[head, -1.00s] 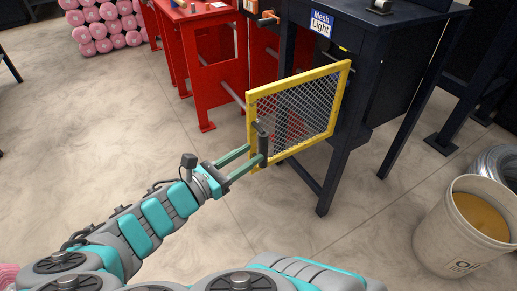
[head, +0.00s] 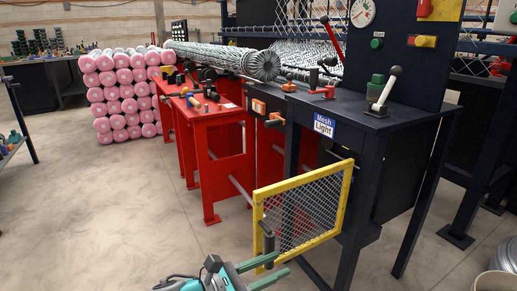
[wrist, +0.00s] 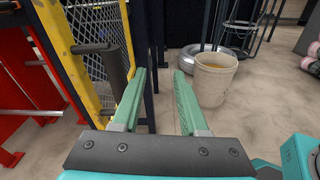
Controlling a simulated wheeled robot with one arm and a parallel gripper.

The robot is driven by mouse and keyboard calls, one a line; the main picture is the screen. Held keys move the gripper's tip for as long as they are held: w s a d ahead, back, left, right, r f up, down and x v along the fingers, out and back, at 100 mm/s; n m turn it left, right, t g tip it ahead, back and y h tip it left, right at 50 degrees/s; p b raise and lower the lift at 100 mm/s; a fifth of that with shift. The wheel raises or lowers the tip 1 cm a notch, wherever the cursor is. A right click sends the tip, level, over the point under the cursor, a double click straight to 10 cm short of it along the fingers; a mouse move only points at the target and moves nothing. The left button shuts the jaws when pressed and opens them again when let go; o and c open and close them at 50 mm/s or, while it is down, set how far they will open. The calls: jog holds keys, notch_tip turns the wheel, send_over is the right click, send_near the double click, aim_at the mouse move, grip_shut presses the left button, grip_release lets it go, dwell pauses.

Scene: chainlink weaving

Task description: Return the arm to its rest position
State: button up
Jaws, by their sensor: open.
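My gripper (head: 268,271) shows at the bottom of the head view, with teal and grey arm parts behind it. In the wrist view its two green fingers (wrist: 158,98) stand apart with nothing between them. The yellow-framed mesh gate (head: 301,212) is just beyond the fingers, standing out from the dark machine. Its dark upright handle (head: 267,240) is close to the fingers. In the wrist view the handle (wrist: 117,72) is left of the left finger, outside the jaws; I cannot tell whether they touch.
The dark machine table (head: 350,110) carries levers and a "Mesh Light" sign (head: 324,125). Red stands (head: 215,150) are on its left. A white bucket (wrist: 213,80) and a wire coil are at right. Pink rolls (head: 120,90) are stacked behind. The floor (head: 90,215) at left is clear.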

jog(key=s+d+f+m+g+y, duration=0.1)
jog(key=s+d+m+g, duration=0.2)
jog(key=d+m, duration=0.15)
jog(key=s+d+f+m+g+y, duration=0.1)
jog(key=s+d+m+g+y, duration=0.1)
jog(key=d+m+g, duration=0.3)
jog(key=s+d+m+g+y, duration=0.1)
jog(key=s+d+m+g, duration=0.15)
jog(key=d, duration=0.45)
jog(key=s+a+m+y, duration=0.2)
jog(key=s+m+y, duration=0.3)
jog(key=s, duration=0.1)
jog(key=s+a+m+y, duration=0.2)
jog(key=s+m+y, duration=0.3)
jog(key=s, duration=0.2)
jog(key=shift+s+a+f+y+p, duration=0.25)
jog(key=shift+f+y+p, duration=0.1)
jog(key=shift+f+y, duration=0.05)
